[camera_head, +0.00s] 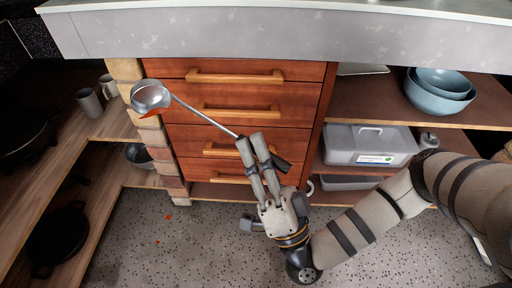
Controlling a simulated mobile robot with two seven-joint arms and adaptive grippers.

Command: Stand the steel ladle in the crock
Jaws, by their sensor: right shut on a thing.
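The steel ladle (150,95) is held up in front of the drawers, its round bowl at the upper left and its thin handle slanting down to the right. An orange patch shows at the lower edge of the bowl. My right gripper (254,143) is shut on the end of the handle, its fingers pointing up and slightly left. The ladle is tilted, not upright. I see nothing that I can surely call the crock. My left gripper is not in view.
Wooden drawers (235,97) stand under a grey counter (290,38). On the left shelves are cups (88,103) and dark pans (58,238). On the right shelves are blue bowls (438,92) and a grey lidded box (365,146). Small orange-red spots lie on the speckled floor (135,265).

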